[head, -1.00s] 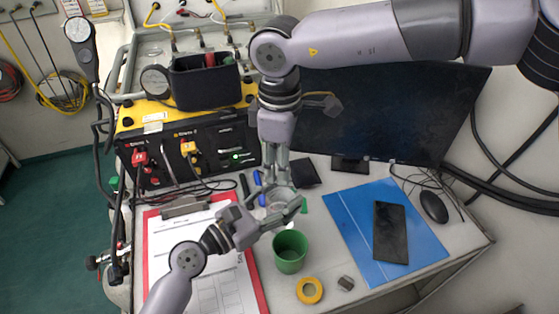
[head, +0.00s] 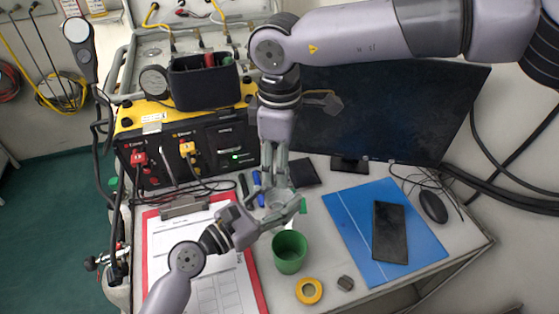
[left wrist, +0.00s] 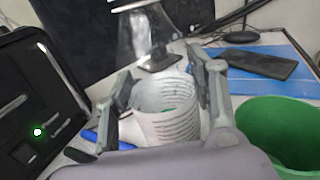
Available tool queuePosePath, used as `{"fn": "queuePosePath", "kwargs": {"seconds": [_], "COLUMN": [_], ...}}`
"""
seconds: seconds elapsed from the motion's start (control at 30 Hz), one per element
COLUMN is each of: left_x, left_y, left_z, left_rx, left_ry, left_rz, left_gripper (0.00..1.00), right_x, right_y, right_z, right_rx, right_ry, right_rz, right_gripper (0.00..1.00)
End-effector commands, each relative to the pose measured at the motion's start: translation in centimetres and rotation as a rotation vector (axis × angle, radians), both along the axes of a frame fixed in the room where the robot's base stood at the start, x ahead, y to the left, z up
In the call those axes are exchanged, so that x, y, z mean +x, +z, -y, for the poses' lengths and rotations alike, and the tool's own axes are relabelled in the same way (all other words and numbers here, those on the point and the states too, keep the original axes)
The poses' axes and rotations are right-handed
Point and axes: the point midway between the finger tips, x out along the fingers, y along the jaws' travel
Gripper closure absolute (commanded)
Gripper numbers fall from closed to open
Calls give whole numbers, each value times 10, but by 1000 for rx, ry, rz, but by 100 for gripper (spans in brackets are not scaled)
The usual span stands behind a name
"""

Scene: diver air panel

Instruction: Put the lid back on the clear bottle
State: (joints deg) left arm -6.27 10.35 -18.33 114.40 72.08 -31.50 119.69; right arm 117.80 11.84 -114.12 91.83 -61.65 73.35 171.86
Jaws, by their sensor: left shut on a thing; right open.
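My left gripper (head: 284,208) reaches in from the lower left and is shut on the clear bottle (head: 279,201). In the left wrist view the bottle (left wrist: 167,112) stands between the two fingers (left wrist: 160,105), with its wide round top facing up and printed lines on its wall. My right gripper (head: 275,182) comes down from above, open, with its fingertips close over the bottle; whether they touch it is unclear. A small green piece (head: 303,205) shows beside the left fingertips; I cannot tell whether it is the lid. I cannot make out a lid on the bottle.
A green cup (head: 290,252) stands just in front of the left gripper, with a yellow tape roll (head: 309,291) and a small grey block (head: 345,283) nearby. A clipboard (head: 158,250) lies left. A blue folder (head: 345,217) with a phone (head: 390,233) lies right. A monitor (head: 400,110) stands behind.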

Motion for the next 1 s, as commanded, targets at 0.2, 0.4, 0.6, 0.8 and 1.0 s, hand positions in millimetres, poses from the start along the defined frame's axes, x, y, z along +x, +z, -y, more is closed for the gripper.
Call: {"fn": "queuePosePath", "kwargs": {"seconds": [0.2,0.4,0.6,0.8,1.0], "left_x": [-1,-1,0,0,0], "left_y": [-1,-1,-1,0,0], "left_z": [1,1,1,0,0], "left_rx": [-1,-1,-1,0,0], "left_ry": [-2,-2,-1,-1,-1], "left_rz": [-2,-2,-2,-1,-1], "left_gripper": [100,100,100,100,100], "right_x": [1,0,0,0,-1], "right_y": [28,42,42,42,44], "right_z": [0,0,0,0,-1], "right_rx": [1,0,0,1,5], "right_ry": [-2,0,1,110,475], "right_rz": [3,0,0,0,-2], "right_gripper": [51,51,53,54,54]}}
